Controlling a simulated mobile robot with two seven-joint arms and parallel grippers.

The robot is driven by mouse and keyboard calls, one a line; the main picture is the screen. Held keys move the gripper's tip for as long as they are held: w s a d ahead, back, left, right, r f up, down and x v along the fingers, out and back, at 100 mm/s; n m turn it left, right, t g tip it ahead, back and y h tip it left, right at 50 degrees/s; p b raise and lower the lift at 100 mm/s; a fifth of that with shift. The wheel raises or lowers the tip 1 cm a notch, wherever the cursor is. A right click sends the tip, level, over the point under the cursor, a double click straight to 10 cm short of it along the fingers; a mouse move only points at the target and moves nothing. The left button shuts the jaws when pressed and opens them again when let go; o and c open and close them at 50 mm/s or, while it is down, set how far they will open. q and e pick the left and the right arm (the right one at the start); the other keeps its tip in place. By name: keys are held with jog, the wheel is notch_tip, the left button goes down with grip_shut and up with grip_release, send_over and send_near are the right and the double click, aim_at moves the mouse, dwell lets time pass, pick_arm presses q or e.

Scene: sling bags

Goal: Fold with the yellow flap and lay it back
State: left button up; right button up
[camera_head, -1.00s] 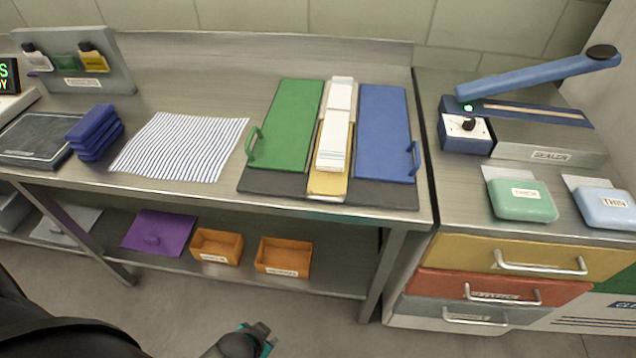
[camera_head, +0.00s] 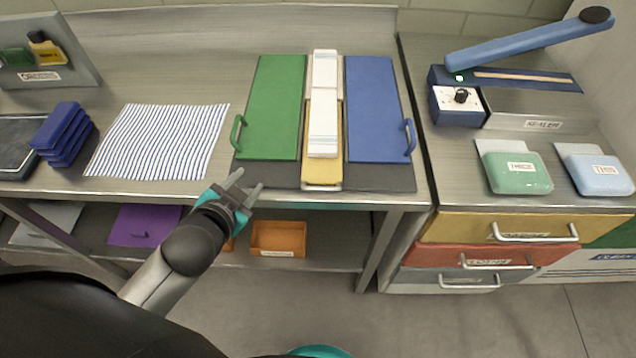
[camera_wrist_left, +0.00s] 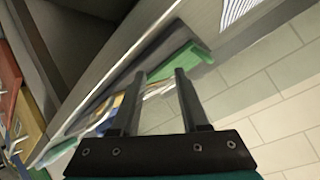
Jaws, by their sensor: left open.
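The yellow flap (camera_head: 335,172) lies flat in the middle of the folding board, between the green flap (camera_head: 275,105) and the blue flap (camera_head: 375,110). A white folded cloth (camera_head: 323,125) lies lengthwise on it and hides most of it; its yellow front end shows. A pale handle (camera_head: 322,187) shows at that end. My left gripper (camera_head: 250,180) is open and empty, in front of the board's front left corner, left of the yellow flap. Its two spread fingers also show in the left wrist view (camera_wrist_left: 160,76). My right gripper's fingers are not visible.
The board's dark base (camera_head: 390,177) reaches near the front edge of the table. A striped cloth (camera_head: 160,140) and blue stacked pads (camera_head: 62,135) lie to the left. A sealer (camera_head: 520,105) with a raised arm stands right. Orange bins (camera_head: 278,238) sit on the shelf below.

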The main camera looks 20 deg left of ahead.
aim_at(311, 190)
pick_arm(q)
jog(key=w+r+m+t+h, duration=0.1)
jog(key=m, duration=0.1)
jog(key=w+r+m+t+h, duration=0.1)
jog(key=t, duration=0.1)
jog(key=shift+w+a+m, duration=0.35)
jog(key=shift+a+m, duration=0.05)
jog(key=shift+w+d+r+m+h, duration=0.1)
jog(key=shift+r+m+h, duration=0.1)
jog(key=shift+m+h, duration=0.25)
jog(key=shift+w+r+m+h, duration=0.1)
jog(key=shift+r+m+h, duration=0.05)
jog(key=shift+m+h, duration=0.25)
jog(key=shift+d+r+m+t+h, duration=0.25)
jog(key=shift+m+t+h, duration=0.15)
jog(key=shift+m+h, duration=0.4)
jog(key=shift+s+d+m+h, duration=0.15)
jog(key=shift+m+h, duration=0.4)
jog(key=shift+s+d+m+h, duration=0.1)
jog(key=shift+m+h, duration=0.4)
jog(key=s+f+m+g+h, duration=0.1)
jog(key=s+m+g+h, duration=0.6)
jog(key=m, duration=0.1)
jog(key=x, duration=1.6)
grip_shut()
